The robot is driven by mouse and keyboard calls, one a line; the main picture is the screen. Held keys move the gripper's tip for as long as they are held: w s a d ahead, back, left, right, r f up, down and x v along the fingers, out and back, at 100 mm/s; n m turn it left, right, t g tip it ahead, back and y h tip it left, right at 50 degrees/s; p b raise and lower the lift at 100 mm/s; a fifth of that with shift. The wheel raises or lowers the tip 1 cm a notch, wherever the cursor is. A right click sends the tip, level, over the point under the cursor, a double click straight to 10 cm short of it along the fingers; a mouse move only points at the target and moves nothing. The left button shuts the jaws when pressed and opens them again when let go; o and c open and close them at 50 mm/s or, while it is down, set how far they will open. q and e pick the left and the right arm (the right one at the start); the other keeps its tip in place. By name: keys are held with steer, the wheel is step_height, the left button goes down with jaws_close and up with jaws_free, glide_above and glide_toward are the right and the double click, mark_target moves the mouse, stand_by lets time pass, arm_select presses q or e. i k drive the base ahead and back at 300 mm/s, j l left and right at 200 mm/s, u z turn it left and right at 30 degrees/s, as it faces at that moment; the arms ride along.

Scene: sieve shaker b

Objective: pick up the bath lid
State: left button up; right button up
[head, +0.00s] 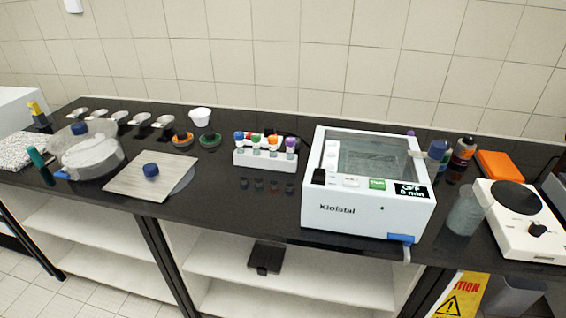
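A flat, light grey square plate (128,184) with a blue knob (151,170) on top lies on the black counter, left of centre; it looks like the bath lid. It partly covers a grey round-edged thing (185,178) at its right side. The white bath (350,212), with a display reading OFF, stands right of centre. Its top basin (375,155) shows without an opaque cover. Neither of my grippers is in view.
A clear round vessel (90,158) with a blue knob stands left of the plate. A white rack (265,158) with coloured-cap bottles stands between plate and bath. Several small dishes line the back. A white hotplate (522,235) and a beaker (465,212) are at right. The counter right of the plate is fairly clear.

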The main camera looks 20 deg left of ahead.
mark_target(152, 176)
steer(key=j, duration=0.5)
steer(key=i+j+u, duration=0.1)
steer(key=j, duration=0.35)
steer(key=i+j, duration=0.1)
steer(key=j, duration=0.4)
steer(key=u, duration=0.05)
